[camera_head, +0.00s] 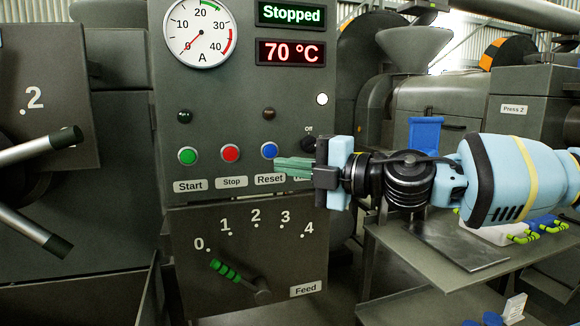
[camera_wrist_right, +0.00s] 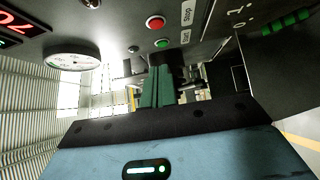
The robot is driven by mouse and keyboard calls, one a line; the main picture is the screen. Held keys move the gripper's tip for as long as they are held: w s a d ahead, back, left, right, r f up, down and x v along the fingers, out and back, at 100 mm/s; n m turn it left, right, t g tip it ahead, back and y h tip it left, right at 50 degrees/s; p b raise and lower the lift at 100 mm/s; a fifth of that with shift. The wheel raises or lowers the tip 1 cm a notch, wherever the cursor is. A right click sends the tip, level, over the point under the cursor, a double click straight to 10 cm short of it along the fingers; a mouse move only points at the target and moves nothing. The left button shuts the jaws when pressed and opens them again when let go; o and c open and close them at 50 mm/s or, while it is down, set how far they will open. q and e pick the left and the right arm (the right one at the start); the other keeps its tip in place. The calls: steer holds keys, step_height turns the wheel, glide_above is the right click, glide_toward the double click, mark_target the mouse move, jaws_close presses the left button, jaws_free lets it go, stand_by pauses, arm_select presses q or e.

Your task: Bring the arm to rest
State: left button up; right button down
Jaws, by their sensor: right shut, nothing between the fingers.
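My right arm comes in from the right in the head view. Its right gripper (camera_head: 282,167) is shut and empty, with the green fingers pointing left in front of the control panel (camera_head: 225,110). The fingertips overlap the panel just below and right of the blue Reset button (camera_head: 269,150); I cannot tell whether they touch it. In the right wrist view the green fingers (camera_wrist_right: 158,86) lie together, with the red button (camera_wrist_right: 155,22) and green button (camera_wrist_right: 162,43) beyond them. My left gripper is not in view.
The display reads Stopped (camera_head: 291,14) and 70 °C (camera_head: 290,52). The gauge (camera_head: 199,33) needle is near 0. The Feed lever (camera_head: 230,272) points toward 0. A metal table (camera_head: 440,235) stands at the right under my arm. Bars with black ends (camera_head: 30,148) stick out at the left.

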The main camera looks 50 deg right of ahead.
stand_by(0.8)
